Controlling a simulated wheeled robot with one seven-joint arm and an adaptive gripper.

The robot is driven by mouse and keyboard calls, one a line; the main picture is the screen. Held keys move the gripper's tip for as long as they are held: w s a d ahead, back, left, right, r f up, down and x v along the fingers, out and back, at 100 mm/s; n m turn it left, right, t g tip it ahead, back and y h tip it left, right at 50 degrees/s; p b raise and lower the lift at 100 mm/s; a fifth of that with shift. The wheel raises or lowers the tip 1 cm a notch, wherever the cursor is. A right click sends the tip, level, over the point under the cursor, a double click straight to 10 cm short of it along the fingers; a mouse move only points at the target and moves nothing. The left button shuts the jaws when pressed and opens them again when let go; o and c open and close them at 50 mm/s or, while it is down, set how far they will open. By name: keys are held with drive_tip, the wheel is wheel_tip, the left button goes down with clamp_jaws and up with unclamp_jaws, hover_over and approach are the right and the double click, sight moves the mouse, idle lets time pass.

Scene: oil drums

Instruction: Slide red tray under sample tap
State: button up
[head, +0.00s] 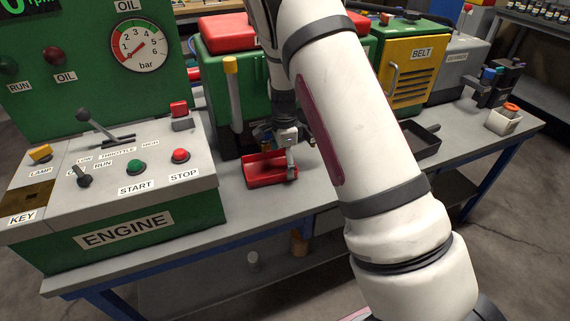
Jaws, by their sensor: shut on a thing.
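The red tray (258,180) sits on the grey bench top, in front of the green engine housing. It looks flat on the bench. My gripper (292,172) points down at the tray's right end and is shut on its rim there.
The engine control box (130,185) stands close on the left of the tray. A black tray (420,139) lies to the right, beyond my arm, by the yellow belt guard (408,70). The bench strip in front of the red tray is clear.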

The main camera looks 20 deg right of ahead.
drive_tip(key=shift+w, duration=0.1)
drive_tip(key=o, duration=0.9)
drive_tip(key=shift+r, duration=0.1)
